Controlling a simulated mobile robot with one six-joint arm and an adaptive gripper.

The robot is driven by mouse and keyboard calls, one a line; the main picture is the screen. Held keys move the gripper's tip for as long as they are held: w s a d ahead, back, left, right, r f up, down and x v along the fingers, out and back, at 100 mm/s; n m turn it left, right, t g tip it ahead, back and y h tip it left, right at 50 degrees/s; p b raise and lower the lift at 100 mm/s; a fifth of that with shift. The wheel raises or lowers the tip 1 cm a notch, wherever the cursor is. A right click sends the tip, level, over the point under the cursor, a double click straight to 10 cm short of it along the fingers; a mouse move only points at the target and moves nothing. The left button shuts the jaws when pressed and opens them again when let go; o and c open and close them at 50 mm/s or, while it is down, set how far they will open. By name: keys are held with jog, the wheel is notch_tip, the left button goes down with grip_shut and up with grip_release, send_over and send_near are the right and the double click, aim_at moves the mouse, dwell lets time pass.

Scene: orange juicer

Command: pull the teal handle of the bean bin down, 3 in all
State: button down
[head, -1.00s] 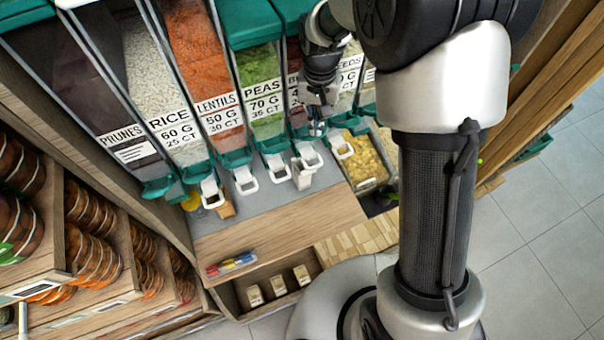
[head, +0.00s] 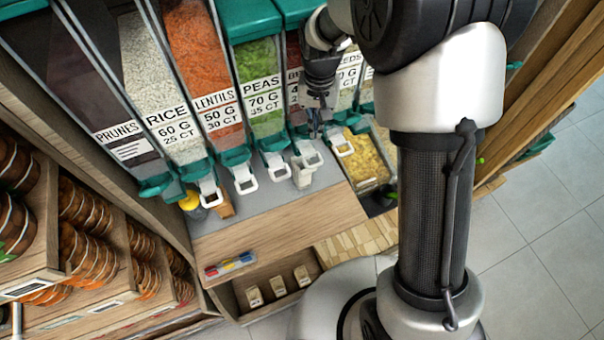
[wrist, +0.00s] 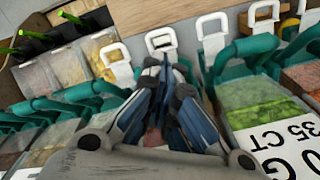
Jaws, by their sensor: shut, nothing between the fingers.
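The bean bin (head: 293,92) stands right of the peas bin in the head view, its label partly covered by my arm. Its teal handle (head: 299,132) shows only in part at the bin's lower front. My gripper (head: 316,132) is shut and empty, pointing down at the front of this bin, close to the handle. I cannot tell whether it touches the handle. In the wrist view my gripper (wrist: 168,66) has its fingers together, just short of a white chute (wrist: 160,40). The fingers hide most of what lies behind them.
A white cup (head: 302,173) stands under the bean chute on the grey shelf. The peas bin (head: 259,80) and its teal handle (head: 271,142) are close on the left. A tray of yellow pieces (head: 366,160) is at right. The wooden counter front (head: 280,222) is mostly clear.

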jog(key=f+b, duration=0.2)
jog(key=f, duration=0.1)
jog(key=s+f+b, duration=0.1)
jog(key=shift+d+f, duration=0.2)
jog(key=shift+f, duration=0.2)
dwell(0.4)
jog(key=shift+r, duration=0.15)
dwell(0.3)
jog(key=r+p, duration=0.1)
jog(key=r, duration=0.1)
jog(key=r+p, duration=0.2)
jog(key=w+r+p, duration=0.1)
jog(key=r, duration=0.1)
jog(key=shift+a+r+p, duration=0.2)
jog(key=shift+r+p, duration=0.15)
jog(key=shift+f, duration=0.2)
